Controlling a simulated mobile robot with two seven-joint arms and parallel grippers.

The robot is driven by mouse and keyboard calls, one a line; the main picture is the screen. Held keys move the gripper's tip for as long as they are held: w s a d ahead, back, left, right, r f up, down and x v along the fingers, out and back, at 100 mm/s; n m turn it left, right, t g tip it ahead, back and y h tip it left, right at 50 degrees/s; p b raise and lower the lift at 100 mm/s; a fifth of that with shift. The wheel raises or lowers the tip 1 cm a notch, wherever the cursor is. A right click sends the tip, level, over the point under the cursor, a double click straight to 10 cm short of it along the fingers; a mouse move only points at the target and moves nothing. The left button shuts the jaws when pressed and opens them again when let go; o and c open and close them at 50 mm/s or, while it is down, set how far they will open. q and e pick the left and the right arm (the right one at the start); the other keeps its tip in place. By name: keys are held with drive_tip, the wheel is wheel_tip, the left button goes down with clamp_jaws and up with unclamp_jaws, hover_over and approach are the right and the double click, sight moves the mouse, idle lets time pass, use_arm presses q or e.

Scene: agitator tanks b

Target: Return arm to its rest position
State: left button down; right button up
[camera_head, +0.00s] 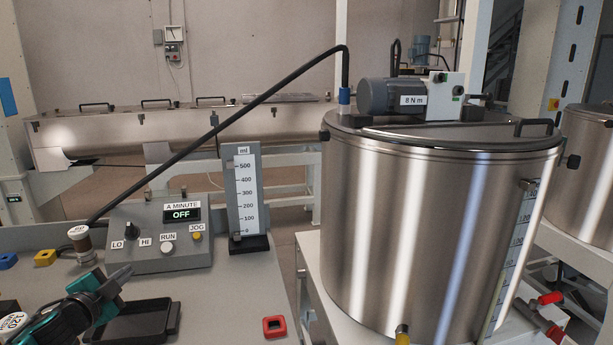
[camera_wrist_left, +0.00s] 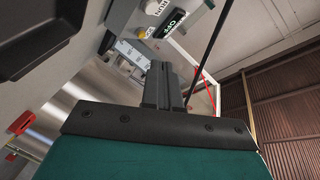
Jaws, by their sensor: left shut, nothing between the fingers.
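My left gripper (camera_head: 122,274) is low at the left in the head view, above the grey bench and in front of the control box. It is shut with nothing in it. In the left wrist view its closed fingers (camera_wrist_left: 162,84) point toward the control box and the measuring scale. The control box (camera_head: 158,240) has LO/HI, RUN and JOG controls, and its display (camera_head: 181,214) reads OFF. The fingers appear apart from the box. My right gripper is not in view.
A black tray (camera_head: 168,318) lies beside the gripper. A scale board (camera_head: 243,195) stands behind, right of the box. A large steel tank (camera_head: 420,230) with a motor (camera_head: 390,97) fills the right. A black cable (camera_head: 215,130) runs from tank to bench. A red square piece (camera_head: 274,327) lies at the bench's edge.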

use_arm(q)
drive_tip(key=s+d+f+n, duration=0.1)
drive_tip(key=s+d+f, duration=0.1)
drive_tip(key=s+d+f+n+g, duration=0.1)
drive_tip(key=s+d+f, duration=0.1)
drive_tip(key=d, duration=0.1)
drive_tip(key=s+d+f+n+g+y, duration=0.1)
drive_tip(key=s+d+f, duration=0.1)
drive_tip(key=d, duration=0.1)
drive_tip(key=shift+f, duration=0.2)
drive_tip(key=s+d+f+n+g, duration=0.1)
drive_tip(key=s+d+n+g, duration=0.25)
drive_tip(key=s, duration=0.75)
drive_tip(key=s+d+f+n+g, duration=0.2)
drive_tip(key=s+d+g, duration=0.2)
drive_tip(key=s, duration=0.7)
drive_tip(key=s+d+f+n+g, duration=0.1)
drive_tip(key=s+d+n+g, duration=0.15)
drive_tip(key=s, duration=0.85)
drive_tip(key=w+d+f+t+h, duration=0.1)
drive_tip(key=w+d+f+t, duration=0.3)
drive_tip(key=w+f+t, duration=0.2)
wheel_tip(320, 180, down, 3)
drive_tip(key=shift+w+r+m+h, duration=0.1)
drive_tip(key=shift+w+m+h, duration=0.3)
drive_tip(key=shift+w, duration=0.25)
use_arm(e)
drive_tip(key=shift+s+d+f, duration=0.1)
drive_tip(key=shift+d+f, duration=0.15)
